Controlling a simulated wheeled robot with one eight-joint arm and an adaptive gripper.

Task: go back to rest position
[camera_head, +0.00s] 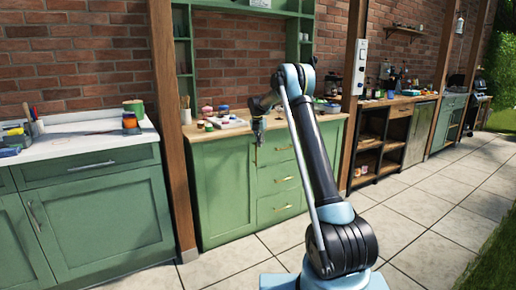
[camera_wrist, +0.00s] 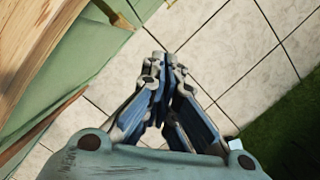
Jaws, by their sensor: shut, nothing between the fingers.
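My gripper (camera_wrist: 167,62) is shut and empty in the wrist view, its fingertips together above the pale floor tiles. In the head view my gripper (camera_head: 258,138) hangs at the end of my arm, pointing down in front of the green cabinet (camera_head: 226,190). The arm is raised and bent, with its upper link leaning back to the left. Part of the counter behind is hidden by the arm.
The wooden countertop (camera_head: 195,131) holds a white tray (camera_head: 226,122) with small jars. A white counter (camera_head: 85,140) with paint things stands at left. Wooden posts (camera_head: 172,120) rise between units. Open tiled floor (camera_head: 430,215) lies at right, with grass (camera_head: 490,262) beyond.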

